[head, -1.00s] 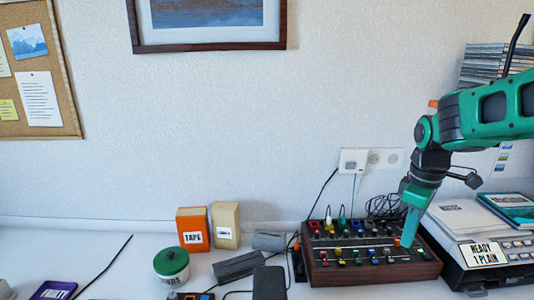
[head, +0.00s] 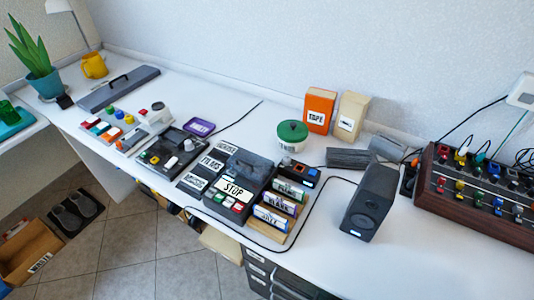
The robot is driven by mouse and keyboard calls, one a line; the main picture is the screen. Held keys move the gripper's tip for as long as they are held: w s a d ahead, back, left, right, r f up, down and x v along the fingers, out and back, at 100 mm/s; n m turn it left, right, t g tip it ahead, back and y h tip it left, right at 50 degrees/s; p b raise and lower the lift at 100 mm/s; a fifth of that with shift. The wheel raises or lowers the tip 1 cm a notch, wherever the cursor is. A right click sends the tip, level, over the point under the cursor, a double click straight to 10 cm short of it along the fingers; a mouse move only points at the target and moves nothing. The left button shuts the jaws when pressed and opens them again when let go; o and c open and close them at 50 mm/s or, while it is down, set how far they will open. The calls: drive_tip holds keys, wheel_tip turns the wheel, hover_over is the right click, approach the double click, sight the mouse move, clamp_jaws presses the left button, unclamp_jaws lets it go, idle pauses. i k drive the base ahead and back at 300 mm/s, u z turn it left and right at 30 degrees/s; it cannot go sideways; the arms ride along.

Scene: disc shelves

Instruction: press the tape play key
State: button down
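A dark tape machine (head: 248,167) stands near the front edge of the white desk, left of the middle of the head view. A white label reading STOP (head: 234,189) lies on its sloped front. A short row of small keys (head: 229,202) in red, green and white sits below the label. The keys are too small for me to read any marking or to tell which one is play. My gripper and arm are out of view.
Labelled cassettes (head: 271,214) lie right of the machine, and a dark speaker (head: 370,202) stands farther right. Behind are a green-lidded jar (head: 291,136) and an orange TAPE box (head: 319,110). A knobbed mixer (head: 480,190) is at the right. A black cable loops around the cassettes.

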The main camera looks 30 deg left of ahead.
sight(219, 198)
drive_tip(key=u, duration=0.4)
drive_tip(key=k, duration=0.2)
drive_tip(key=u, duration=1.1)
